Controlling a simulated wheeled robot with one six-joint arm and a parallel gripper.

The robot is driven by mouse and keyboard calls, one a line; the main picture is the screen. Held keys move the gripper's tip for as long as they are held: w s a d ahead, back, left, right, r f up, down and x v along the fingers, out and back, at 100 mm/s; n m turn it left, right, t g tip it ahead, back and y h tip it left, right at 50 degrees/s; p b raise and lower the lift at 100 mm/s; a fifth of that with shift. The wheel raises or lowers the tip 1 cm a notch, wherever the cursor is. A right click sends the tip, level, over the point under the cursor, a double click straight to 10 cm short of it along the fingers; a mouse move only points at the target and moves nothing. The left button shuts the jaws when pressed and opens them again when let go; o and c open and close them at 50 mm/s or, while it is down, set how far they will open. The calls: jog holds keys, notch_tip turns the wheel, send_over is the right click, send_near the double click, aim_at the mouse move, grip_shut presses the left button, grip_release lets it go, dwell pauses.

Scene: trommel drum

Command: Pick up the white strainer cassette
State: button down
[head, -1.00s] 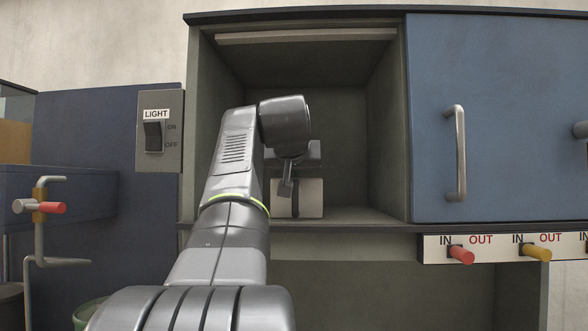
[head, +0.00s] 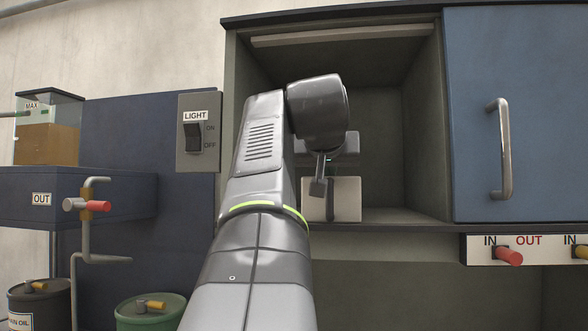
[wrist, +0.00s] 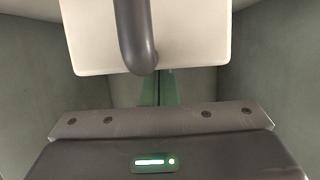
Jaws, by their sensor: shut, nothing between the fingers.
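The white strainer cassette (head: 347,198) stands on the floor of the open cubby, partly hidden by my arm in the head view. In the wrist view its pale front (wrist: 195,40) fills the upper middle, with a dark curved handle (wrist: 140,40) on it. My gripper (wrist: 158,78) is inside the cubby in front of the cassette. Its fingers look shut with nothing between them, and the handle is not held. In the head view the gripper is mostly hidden behind my wrist. I cannot tell whether it touches the cassette.
The cubby's side wall (head: 424,130) and top edge bound the space around my arm. A blue door with a handle (head: 502,148) is at right. A light switch panel (head: 199,132) is at left. A red-tipped valve (head: 98,206) and drums (head: 150,311) stand further left.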

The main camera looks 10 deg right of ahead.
jog(key=shift+w+f, duration=0.15)
jog(key=shift+f, duration=0.35)
jog(key=shift+r+p, duration=0.7)
jog(key=shift+p, duration=0.05)
jog(key=shift+r+p, duration=0.15)
jog(key=shift+p, duration=0.15)
